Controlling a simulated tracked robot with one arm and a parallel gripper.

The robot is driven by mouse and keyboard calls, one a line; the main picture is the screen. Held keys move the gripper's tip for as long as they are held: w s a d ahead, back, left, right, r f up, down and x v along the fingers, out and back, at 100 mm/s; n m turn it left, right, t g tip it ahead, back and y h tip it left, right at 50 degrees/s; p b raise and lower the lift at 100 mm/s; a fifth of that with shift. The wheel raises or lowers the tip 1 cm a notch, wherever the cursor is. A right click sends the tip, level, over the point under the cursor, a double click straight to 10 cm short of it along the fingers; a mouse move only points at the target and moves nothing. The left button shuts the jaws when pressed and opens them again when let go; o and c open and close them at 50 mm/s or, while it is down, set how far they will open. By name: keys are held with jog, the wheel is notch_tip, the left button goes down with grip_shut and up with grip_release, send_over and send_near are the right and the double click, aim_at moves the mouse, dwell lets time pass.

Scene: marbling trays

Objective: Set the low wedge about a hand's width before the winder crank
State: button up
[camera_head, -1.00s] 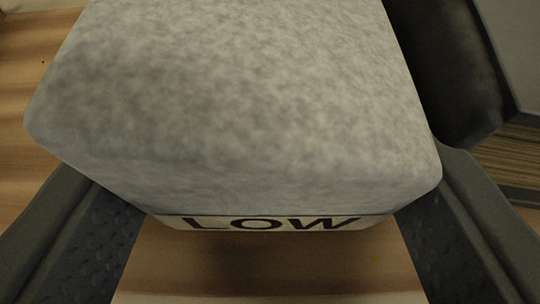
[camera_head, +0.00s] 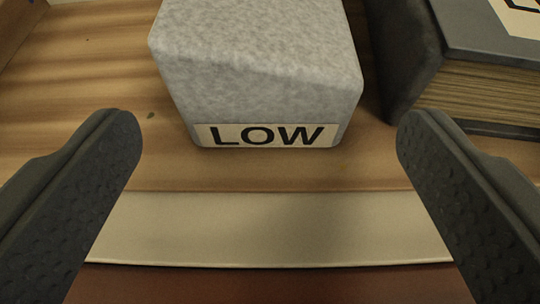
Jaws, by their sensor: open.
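The low wedge (camera_head: 258,65) is a speckled grey block with a white label reading LOW on its near face. It stands on the wooden surface at the top middle of the view, and its far end is cut off by the frame. My gripper (camera_head: 268,135) is open, with one dark ridged finger on each side of the picture. The fingers are apart from the wedge, on the near side of it, and nothing is between them but bare surface and the wedge's near face beyond. The winder crank is not in view.
A pale strip (camera_head: 270,228) and a reddish-brown band (camera_head: 270,284) run along the near side.

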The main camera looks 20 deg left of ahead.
jog(key=p+v, duration=0.1)
jog(key=v, duration=0.8)
jog(key=shift+p, duration=0.35)
